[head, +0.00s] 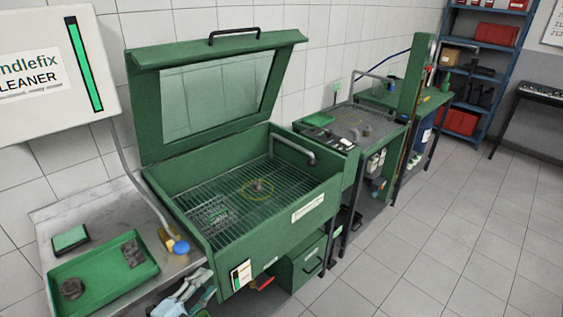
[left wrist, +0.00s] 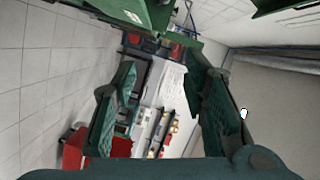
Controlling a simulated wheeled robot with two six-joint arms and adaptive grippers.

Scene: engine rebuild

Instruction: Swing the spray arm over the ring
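The green washer cabinet (head: 165,190) stands with its glazed lid (head: 215,95) raised in the head view. Its spray arm (head: 292,146) is a bent grey pipe at the back right of the basin, its end near the right wall. A yellow ring (head: 257,190) lies on the wire grate, with a small grey part at its middle. The spray arm's end is to the right of the ring, not above it. In the left wrist view my left gripper (left wrist: 163,82) has its fingers apart with nothing between them. I see no right gripper.
A green tray (head: 100,284) with dark parts lies on the bench at left, beside a blue-capped item (head: 181,247). A white cleaner panel (head: 45,70) hangs above. A second green station (head: 350,125) stands to the right. The tiled floor at right is clear.

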